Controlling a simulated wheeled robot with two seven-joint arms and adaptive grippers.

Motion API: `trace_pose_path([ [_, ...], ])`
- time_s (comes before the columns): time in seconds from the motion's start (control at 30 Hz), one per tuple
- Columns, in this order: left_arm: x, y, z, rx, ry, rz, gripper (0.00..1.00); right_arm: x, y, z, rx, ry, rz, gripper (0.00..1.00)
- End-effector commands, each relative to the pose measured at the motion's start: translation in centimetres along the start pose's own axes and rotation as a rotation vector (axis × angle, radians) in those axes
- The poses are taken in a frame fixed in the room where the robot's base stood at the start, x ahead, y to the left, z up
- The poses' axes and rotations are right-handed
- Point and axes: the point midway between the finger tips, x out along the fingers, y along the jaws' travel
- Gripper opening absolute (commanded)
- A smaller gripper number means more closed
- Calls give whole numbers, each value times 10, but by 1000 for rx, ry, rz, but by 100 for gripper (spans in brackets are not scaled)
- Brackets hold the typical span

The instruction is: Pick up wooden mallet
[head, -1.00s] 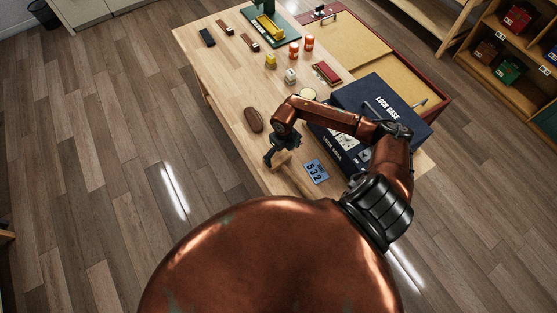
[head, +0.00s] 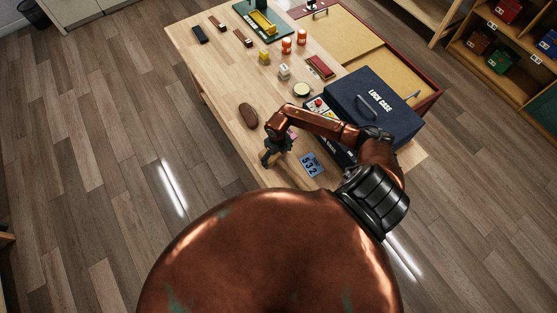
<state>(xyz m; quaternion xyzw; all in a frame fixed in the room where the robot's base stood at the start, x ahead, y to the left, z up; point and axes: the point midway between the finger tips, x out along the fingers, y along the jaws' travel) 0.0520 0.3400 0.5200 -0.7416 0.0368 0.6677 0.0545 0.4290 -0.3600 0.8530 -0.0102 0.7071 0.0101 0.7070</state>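I cannot make out the wooden mallet for sure now; the arm and the same-coloured tabletop make it hard to separate. My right gripper (head: 273,158) is low over the near left edge of the wooden table (head: 222,75), to the left of a blue number card (head: 312,165) reading 532. Its dark fingers point down and left, and are too small to show what lies between them. My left gripper is out of view.
A brown oval object (head: 249,115) lies just beyond the gripper. A dark blue lock case (head: 385,118) stands right, partly behind my arm. A cream round piece (head: 301,90), a red block (head: 320,66) and orange cylinders (head: 287,46) stand farther back.

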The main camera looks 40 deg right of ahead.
Motion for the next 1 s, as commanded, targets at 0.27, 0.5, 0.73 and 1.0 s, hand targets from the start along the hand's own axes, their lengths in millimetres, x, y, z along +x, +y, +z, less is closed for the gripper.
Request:
trace_pose_path([
  [0.27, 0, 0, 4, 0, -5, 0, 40, 0, 0, 0, 0, 0, 0, 68],
  [0.5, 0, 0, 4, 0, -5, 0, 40, 0, 0, 0, 0, 0, -1, 52],
  [0.73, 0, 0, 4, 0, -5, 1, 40, -1, 0, 1, 0, -1, 0, 44],
  [1.0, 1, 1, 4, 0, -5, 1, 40, -7, -1, 2, -1, -3, 0, 44],
])
